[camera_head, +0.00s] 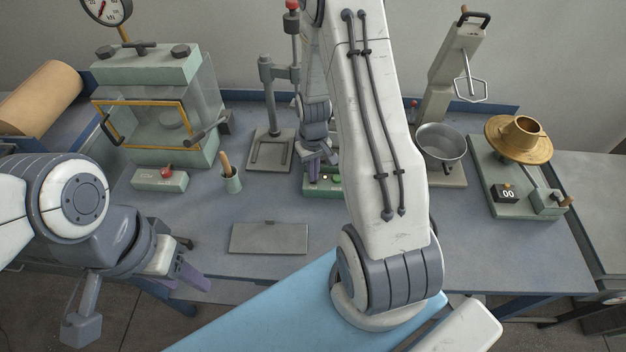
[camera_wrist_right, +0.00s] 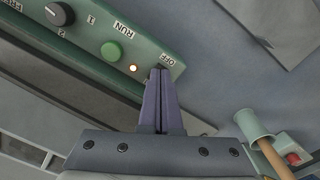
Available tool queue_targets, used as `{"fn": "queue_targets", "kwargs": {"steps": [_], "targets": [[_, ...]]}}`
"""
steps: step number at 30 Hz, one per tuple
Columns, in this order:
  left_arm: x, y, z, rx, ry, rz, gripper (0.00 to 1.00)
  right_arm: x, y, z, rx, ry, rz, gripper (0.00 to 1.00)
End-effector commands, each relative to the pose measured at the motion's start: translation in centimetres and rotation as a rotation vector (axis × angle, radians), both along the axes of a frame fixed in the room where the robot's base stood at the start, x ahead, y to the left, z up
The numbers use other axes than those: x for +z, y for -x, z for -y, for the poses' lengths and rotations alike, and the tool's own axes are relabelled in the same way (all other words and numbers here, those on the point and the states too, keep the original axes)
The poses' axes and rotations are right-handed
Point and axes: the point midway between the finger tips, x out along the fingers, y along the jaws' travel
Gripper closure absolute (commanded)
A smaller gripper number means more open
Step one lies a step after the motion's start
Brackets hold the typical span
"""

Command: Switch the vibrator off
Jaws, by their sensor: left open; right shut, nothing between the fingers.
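The vibrator's green control box (camera_head: 327,186) sits at the back middle of the bench, partly hidden by my right arm. In the right wrist view, the box (camera_wrist_right: 135,20) shows a black knob (camera_wrist_right: 59,13), a green RUN button (camera_wrist_right: 111,51), a glowing lamp (camera_wrist_right: 133,68) and an OFF label (camera_wrist_right: 175,60). My right gripper (camera_wrist_right: 160,72) is shut and empty, its tips at the box edge just below the OFF label. The tips hide whatever control is there; I cannot tell whether they touch it. My left gripper (camera_head: 186,272) is open and empty at the bench's front left edge.
A small box with a red button (camera_head: 160,179) and a green cup with a wooden handle (camera_head: 231,182) stand left. A flat grey plate (camera_head: 268,238) lies in front. A metal bowl (camera_head: 441,143) and a brass-topped device (camera_head: 518,205) stand right.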

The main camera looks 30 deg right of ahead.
Motion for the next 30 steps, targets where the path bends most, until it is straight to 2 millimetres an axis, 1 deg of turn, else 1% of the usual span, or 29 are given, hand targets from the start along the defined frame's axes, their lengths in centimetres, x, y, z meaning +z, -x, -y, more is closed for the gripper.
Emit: {"fn": "queue_targets", "kwargs": {"steps": [10, 14, 17, 30], "targets": [[-0.4, 0.0, 0.0, 0.0, 0.0, 0.0, 0.5, -0.6, 0.0, 0.0, 0.0, 0.0, 0.0, 1.0], [-0.2, 0.0, 0.0, 0.0, 0.0, 0.0, 0.5, -0.3, 0.0, 0.0, 0.0, 0.0, 0.0, 1.0], [0.3, 0.0, 0.0, 0.0, 0.0, 0.0, 0.5, 0.3, 0.0, 0.0, 0.0, 0.0, 0.0, 1.0], [3.4, 0.0, 0.0, 0.0, 0.0, 0.0, 0.5, 3.9, 0.0, 0.0, 0.0, 0.0, 0.0, 1.0]]}}
